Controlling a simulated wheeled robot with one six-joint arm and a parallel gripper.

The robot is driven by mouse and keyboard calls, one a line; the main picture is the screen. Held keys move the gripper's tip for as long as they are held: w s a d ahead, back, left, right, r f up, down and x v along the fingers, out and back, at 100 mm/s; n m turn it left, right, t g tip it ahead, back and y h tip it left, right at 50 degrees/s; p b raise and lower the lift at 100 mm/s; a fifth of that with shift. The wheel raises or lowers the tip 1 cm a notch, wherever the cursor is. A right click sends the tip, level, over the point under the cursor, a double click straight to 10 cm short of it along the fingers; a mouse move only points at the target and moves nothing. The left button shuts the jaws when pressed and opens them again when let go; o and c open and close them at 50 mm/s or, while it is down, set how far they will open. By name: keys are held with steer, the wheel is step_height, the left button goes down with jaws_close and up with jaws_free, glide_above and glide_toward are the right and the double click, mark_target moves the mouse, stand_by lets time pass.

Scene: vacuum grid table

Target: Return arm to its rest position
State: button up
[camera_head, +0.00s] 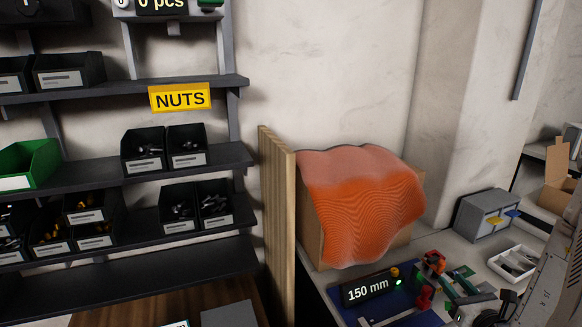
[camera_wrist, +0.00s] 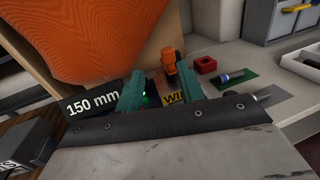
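My gripper (camera_wrist: 160,76) shows in the wrist view as two teal fingers standing apart, with nothing visible held between them. Beyond the fingers lie an orange tool-like part (camera_wrist: 170,62) and a partly hidden yellow label (camera_wrist: 174,98). A black "150 mm" display (camera_wrist: 93,100) is to the left of the fingers. In the head view, a grey structure at the right edge may be part of my arm. I cannot clearly pick out the gripper there among the coloured parts on the bench.
An orange cloth (camera_head: 360,205) drapes over a box beside a wooden panel (camera_head: 278,220). The display (camera_head: 369,289) stands on a blue mat. A grey drawer box (camera_head: 487,214) and white tray (camera_head: 512,263) are to the right. Shelves with bins (camera_head: 143,150) fill the left.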

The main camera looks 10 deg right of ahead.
steer(key=s+a+r+n+g+y, duration=0.3)
steer(key=a+r+n+g+y, duration=0.2)
steer(key=a+n+g+y, duration=0.35)
steer(key=s+a+r+n+g+y, duration=0.45)
steer(key=a+n+y, duration=0.25)
steer(key=a+n, duration=0.4)
steer(key=s+a+r+n+g+h, duration=0.3)
steer(key=s+r+n+g+h, duration=0.2)
steer(key=s+n+g+h, duration=0.4)
steer(key=s+r+n+t+h, duration=0.3)
steer(key=r+n+t+h, duration=0.2)
steer(key=r+n, duration=0.3)
steer(key=shift+r+t+h, duration=0.3)
steer(key=shift+r+h, duration=0.25)
steer(key=shift+r, duration=0.25)
